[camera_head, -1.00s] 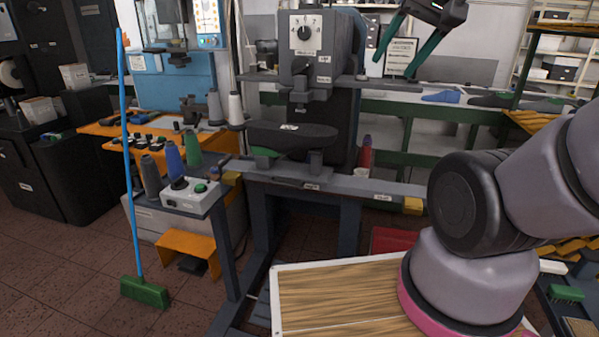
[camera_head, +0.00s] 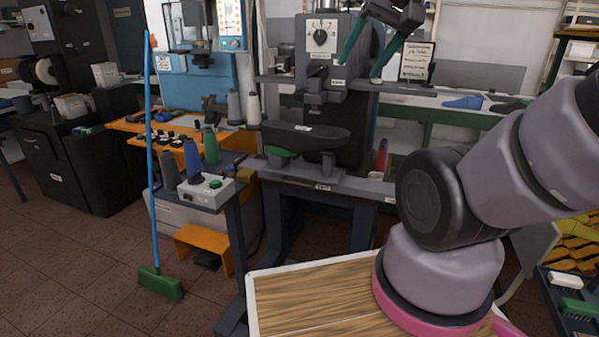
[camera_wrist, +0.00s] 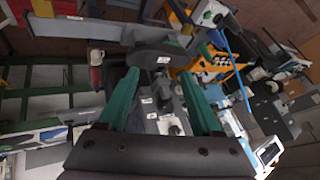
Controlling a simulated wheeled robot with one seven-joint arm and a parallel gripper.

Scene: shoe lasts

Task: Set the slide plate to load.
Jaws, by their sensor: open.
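The slide plate (camera_head: 293,173) is a dark, flat carriage on the grey rail (camera_head: 345,193) at the front of the press. A black shoe last (camera_head: 312,140) with a small white label is mounted above it on short posts. The plate sits below the press head (camera_head: 324,62) with its dial. In the wrist view, the last (camera_wrist: 150,60) shows ahead, partly between the fingers, and the rail (camera_wrist: 85,30) crosses the top. My gripper (camera_head: 360,70) has two teal fingers spread apart and empty. It hangs high at the press head's right, apart from the plate. The rail's right part is hidden by my arm.
A blue-handled broom (camera_head: 153,170) stands at the left. A wood-topped surface (camera_head: 315,300) is in front. Floor at the lower left is free.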

